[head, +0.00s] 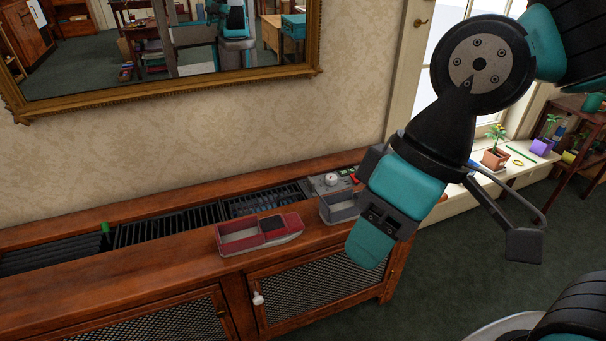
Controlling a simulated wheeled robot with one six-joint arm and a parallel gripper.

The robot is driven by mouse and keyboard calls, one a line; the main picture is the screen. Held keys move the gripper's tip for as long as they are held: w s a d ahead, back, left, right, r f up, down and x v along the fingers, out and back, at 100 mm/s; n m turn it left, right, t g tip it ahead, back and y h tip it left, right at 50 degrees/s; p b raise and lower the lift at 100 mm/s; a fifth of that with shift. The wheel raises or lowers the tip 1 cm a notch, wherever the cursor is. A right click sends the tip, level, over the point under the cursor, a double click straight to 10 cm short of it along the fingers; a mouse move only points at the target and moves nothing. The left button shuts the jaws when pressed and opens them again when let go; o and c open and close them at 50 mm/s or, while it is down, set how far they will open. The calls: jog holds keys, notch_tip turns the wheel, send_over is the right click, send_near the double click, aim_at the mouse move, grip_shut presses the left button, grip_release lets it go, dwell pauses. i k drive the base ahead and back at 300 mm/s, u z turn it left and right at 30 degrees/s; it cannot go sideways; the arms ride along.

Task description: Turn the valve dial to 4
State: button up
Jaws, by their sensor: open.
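The valve dial (331,179) is a small pale round knob on a grey metal plate at the right end of the radiator cabinet's top. Its markings and pointer are too small to read. My gripper (368,222) hangs from the upper right, in front of the cabinet's right end. It is open, and I see nothing held in it. In the picture it lies below and right of the dial, with a gap between them. My gripper partly hides the area right of the dial.
The wooden radiator cabinet (130,266) has dark grilles in its top. A red tray (240,235) and a grey open box (338,207) stand near the dial. A gilt-framed mirror (160,92) hangs above. Potted plants (495,158) line the window sill. Floor at right is clear.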

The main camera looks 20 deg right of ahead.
aim_at(331, 180)
jog(key=u, duration=0.05)
jog(key=i, duration=1)
jog(key=z, duration=0.45)
